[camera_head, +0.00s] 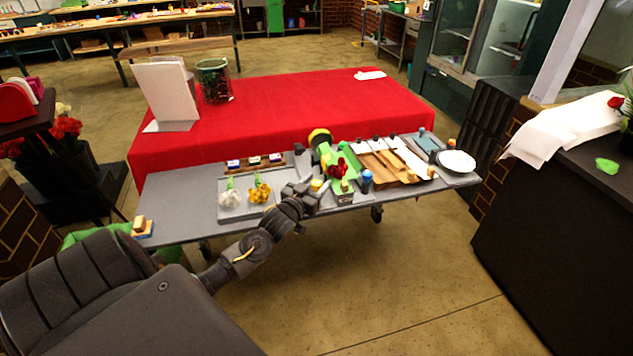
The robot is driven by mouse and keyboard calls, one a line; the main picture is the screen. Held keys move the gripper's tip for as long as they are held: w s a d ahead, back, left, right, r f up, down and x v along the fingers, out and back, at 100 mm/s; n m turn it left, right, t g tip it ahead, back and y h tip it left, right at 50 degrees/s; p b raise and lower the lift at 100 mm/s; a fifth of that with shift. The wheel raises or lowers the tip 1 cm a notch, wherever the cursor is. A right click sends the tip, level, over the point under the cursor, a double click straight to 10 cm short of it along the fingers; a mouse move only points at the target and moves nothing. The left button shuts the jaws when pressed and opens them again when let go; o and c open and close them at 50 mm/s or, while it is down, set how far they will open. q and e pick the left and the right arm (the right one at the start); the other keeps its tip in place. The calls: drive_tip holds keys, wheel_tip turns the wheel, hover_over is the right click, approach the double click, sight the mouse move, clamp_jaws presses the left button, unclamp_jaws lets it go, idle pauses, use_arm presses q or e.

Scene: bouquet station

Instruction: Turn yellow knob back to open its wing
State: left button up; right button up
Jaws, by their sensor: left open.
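A small yellow knob (317,185) shows right beside the fingers of my left gripper (312,190), at the front edge of the grey bench. I cannot tell whether the fingers touch it. The left gripper is open, and its arm reaches in from the lower left. A blue knob (366,177) stands to the right. Which green part is the yellow knob's wing is too small to tell. My right gripper is not in view.
A grey tray (228,212) with white and yellow flowers lies left of the gripper. Brown and white strips (385,160) and a white plate (457,162) are on the right. A red-covered table (290,105) stands behind. The bench's left part is mostly clear.

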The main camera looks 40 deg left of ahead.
use_arm(q)
drive_tip(key=shift+w, duration=0.15)
drive_tip(key=c, duration=0.9)
drive_tip(key=shift+c, duration=0.2)
